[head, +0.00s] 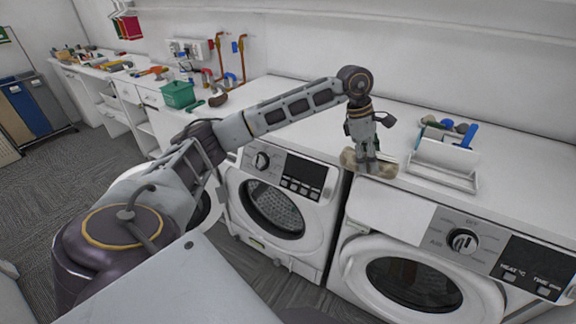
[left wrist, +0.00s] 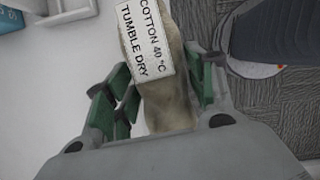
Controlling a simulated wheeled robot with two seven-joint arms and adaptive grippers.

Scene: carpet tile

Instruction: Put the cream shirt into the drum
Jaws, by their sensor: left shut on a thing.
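The cream shirt (head: 384,170) is a small beige bundle at the front edge of the white counter, above the gap between two front-loading machines. My left gripper (head: 367,158) points down and is shut on it. In the left wrist view the shirt (left wrist: 165,100) lies between the green finger pads, with a white label reading "COTTON 40 °C TUMBLE DRY". The perforated metal drum (head: 275,209) shows through the round opening of the left machine, below and left of the gripper. The drum looks empty from here, though its depth is hidden. My right gripper is not in view.
The right machine (head: 410,283) has a dark round door that looks shut. A white caddy (head: 444,160) with blue and green items stands right of my gripper. A green tub (head: 178,94) stands farther left. Grey carpet (head: 60,190) lies open at left.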

